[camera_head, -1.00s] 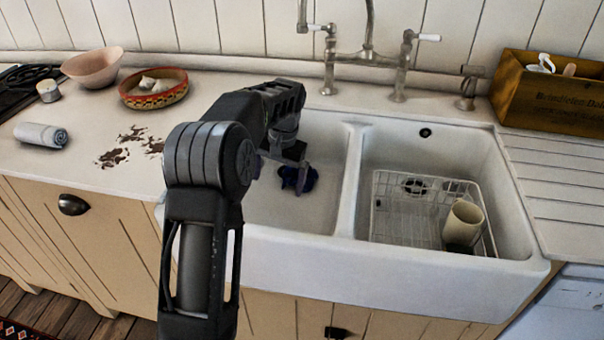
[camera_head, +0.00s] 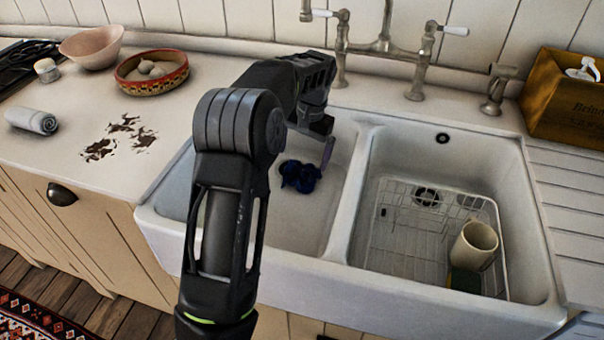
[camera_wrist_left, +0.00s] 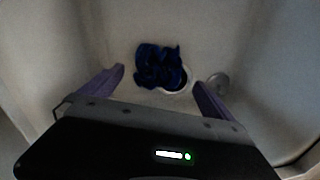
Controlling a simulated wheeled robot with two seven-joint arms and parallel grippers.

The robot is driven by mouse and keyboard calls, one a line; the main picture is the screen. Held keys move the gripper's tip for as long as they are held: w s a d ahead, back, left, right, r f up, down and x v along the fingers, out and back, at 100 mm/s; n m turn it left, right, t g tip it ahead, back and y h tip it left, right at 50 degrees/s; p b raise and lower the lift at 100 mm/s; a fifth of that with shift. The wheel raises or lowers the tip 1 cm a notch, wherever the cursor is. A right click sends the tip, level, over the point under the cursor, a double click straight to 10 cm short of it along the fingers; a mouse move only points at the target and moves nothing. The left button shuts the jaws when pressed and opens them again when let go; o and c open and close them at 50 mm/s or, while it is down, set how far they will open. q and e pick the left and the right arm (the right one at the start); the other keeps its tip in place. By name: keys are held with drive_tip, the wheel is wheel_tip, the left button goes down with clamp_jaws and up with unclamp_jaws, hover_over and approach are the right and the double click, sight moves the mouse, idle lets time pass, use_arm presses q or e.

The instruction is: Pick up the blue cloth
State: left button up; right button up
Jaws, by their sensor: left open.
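The blue cloth (camera_head: 300,176) lies crumpled on the floor of the left sink basin (camera_head: 309,222). In the left wrist view the cloth (camera_wrist_left: 159,66) partly covers a dark round drain. My left gripper (camera_head: 325,150) is over the left basin. In the left wrist view its two purple fingers stand wide apart, and the gripper (camera_wrist_left: 160,88) is open and empty. The cloth appears beyond the fingertips, roughly between them, and apart from them. In the head view my arm hides part of the basin and most of the gripper. My right gripper is not in view.
The right basin holds a wire rack (camera_head: 410,230) with a cream cup (camera_head: 474,245). A divider (camera_head: 352,195) separates the basins. The tap (camera_head: 384,45) stands behind. A rolled grey towel (camera_head: 32,120), a patterned bowl (camera_head: 152,72) and a pink bowl (camera_head: 92,47) are on the left counter.

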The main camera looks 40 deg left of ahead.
sight(300, 174)
use_arm(q)
drive_tip(key=shift+a+f, duration=0.15)
drive_tip(key=shift+f, duration=1.15)
drive_tip(key=f, duration=0.5)
drive_tip(key=shift+s+a, duration=0.1)
drive_tip(key=shift+a, duration=0.2)
drive_tip(key=c, duration=1.1)
drive_tip(key=shift+o, duration=0.2)
